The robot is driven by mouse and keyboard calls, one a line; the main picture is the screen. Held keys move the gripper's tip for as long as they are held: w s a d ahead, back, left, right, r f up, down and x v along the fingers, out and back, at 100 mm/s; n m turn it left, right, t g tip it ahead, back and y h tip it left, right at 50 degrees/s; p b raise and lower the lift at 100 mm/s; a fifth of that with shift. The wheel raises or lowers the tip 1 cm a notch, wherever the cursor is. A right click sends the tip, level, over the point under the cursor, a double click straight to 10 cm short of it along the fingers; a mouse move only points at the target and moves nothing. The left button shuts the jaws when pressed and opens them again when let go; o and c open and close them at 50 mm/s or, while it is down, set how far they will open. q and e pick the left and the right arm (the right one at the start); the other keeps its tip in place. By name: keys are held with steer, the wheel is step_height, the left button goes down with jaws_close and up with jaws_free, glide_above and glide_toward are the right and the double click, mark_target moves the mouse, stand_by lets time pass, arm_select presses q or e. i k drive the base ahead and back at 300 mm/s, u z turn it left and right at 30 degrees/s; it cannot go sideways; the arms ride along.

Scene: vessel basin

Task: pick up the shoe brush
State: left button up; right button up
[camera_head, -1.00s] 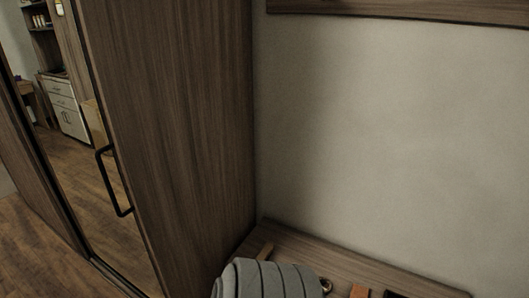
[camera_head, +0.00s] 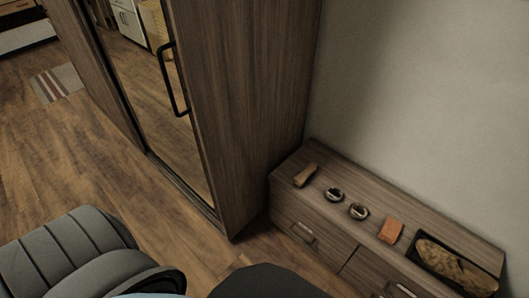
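A brown wooden block-like piece (camera_head: 305,175), which looks like the shoe brush, lies at the far left end of the low cabinet top. Its bristles cannot be made out. An orange-brown block (camera_head: 390,231) lies farther right on the same top. Neither of my grippers shows in the head view, and nothing touches the pieces on the cabinet.
The low drawer cabinet (camera_head: 341,211) stands against the wall, beside a tall wardrobe with a mirrored door and black handle (camera_head: 173,80). Two small round tins (camera_head: 334,194) (camera_head: 358,211) and a dark tray (camera_head: 490,283) share its top.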

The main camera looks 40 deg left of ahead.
mark_target(300, 180)
steer(key=u, duration=0.95)
steer(key=i, duration=1.25)
steer(key=z, duration=0.85)
